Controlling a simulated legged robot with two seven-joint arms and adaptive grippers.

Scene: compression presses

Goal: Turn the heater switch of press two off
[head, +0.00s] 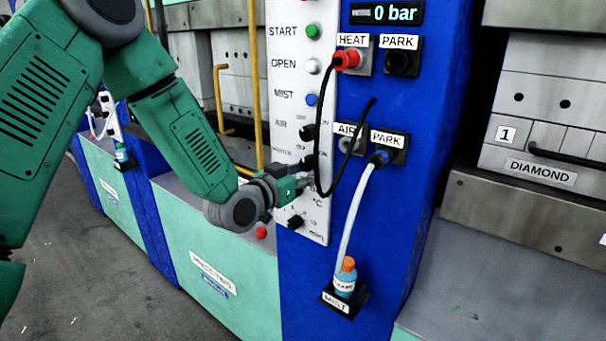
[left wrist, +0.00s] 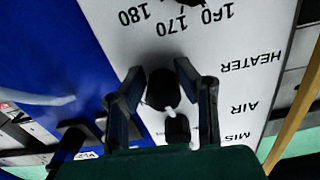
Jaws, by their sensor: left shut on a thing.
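The control panel (head: 315,215) of the press is a white strip on a blue column (head: 372,255). A sign reading like "PRESS TWO" (head: 213,273) is on the green front at lower left. My left gripper (head: 303,181) is at the panel's lower part. In the left wrist view, its two fingers (left wrist: 160,88) are closed on both sides of a black switch knob (left wrist: 163,90), near the upside-down HEATER label (left wrist: 251,62). Another black knob (left wrist: 178,131), by the AIR label (left wrist: 244,106), is just below it. The gripper's body hides part of the panel. My right gripper is not in view.
A black hose (head: 321,150) loops from the red HEAT plug (head: 348,59) close beside the gripper. A white hose (head: 352,219) runs from the PARK socket down to the mist bottle (head: 345,278). A yellow rail (head: 254,80) stands left of the panel.

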